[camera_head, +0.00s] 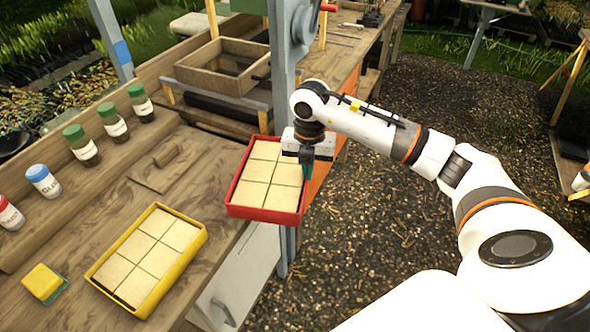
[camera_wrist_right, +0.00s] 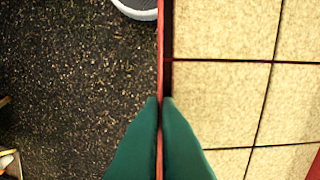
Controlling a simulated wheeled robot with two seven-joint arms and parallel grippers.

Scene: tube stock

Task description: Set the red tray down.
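The red tray (camera_head: 232,210) holds several square tan tiles. In the head view it lies across the bench's front edge, its right part over the gravel floor. Whether its underside touches the bench cannot be told. My right gripper (camera_head: 307,170) is at the tray's right wall. In the right wrist view its green fingers (camera_wrist_right: 161,103) are closed on the thin red wall, one on each side, with tiles to the right and floor to the left. My left gripper is out of view.
A yellow tray (camera_head: 196,246) of tiles sits on the wooden bench (camera_head: 195,150), left of the red tray. Several lidded jars (camera_head: 112,122) line the back. A yellow sponge (camera_head: 43,282) lies at lower left. A grey post (camera_head: 284,95) stands behind the red tray.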

